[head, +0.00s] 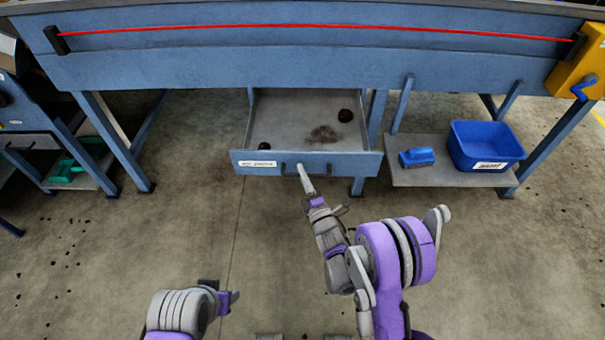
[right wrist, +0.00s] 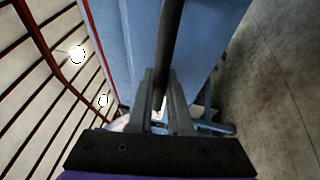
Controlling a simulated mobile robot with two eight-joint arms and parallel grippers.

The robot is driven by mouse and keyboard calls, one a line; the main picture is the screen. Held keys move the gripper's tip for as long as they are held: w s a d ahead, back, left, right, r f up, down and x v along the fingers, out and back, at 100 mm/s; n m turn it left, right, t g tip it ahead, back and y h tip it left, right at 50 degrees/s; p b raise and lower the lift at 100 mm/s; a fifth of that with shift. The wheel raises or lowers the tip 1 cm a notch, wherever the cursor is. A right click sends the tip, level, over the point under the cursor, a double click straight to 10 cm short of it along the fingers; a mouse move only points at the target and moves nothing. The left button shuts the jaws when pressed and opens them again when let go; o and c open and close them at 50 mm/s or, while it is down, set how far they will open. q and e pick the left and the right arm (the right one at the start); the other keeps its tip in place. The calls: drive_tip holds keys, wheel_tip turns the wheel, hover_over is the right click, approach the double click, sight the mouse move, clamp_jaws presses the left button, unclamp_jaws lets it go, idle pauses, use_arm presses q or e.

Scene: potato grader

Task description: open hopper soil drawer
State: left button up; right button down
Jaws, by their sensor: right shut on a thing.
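The soil drawer (head: 355,163) is a grey tray with a blue front under the blue hopper frame. It stands pulled out, with its inside showing. Dark clods and a brown soil patch lie on its floor. My right gripper (head: 301,168) is at the dark handle (head: 318,168) in the middle of the drawer front. In the right wrist view, its fingers (right wrist: 160,105) are shut on the dark handle bar (right wrist: 172,40). My left gripper (head: 228,296) is low in the head view, away from the drawer; its jaw opening is unclear.
A shelf (head: 415,178) right of the drawer holds a blue bin (head: 485,145) and a blue brush (head: 417,157). A frame leg (head: 112,145) stands left of the drawer. Green scoops (head: 65,172) lie on a left shelf. The floor before the drawer is clear apart from my arms.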

drive_tip(key=c, duration=0.8)
unclamp_jaws()
drive_tip(key=shift+c, duration=0.2)
drive_tip(key=b+v, duration=0.6)
drive_tip(key=v, duration=0.4)
drive_tip(key=shift+s+d, duration=0.2)
drive_tip(key=shift+s, duration=0.15)
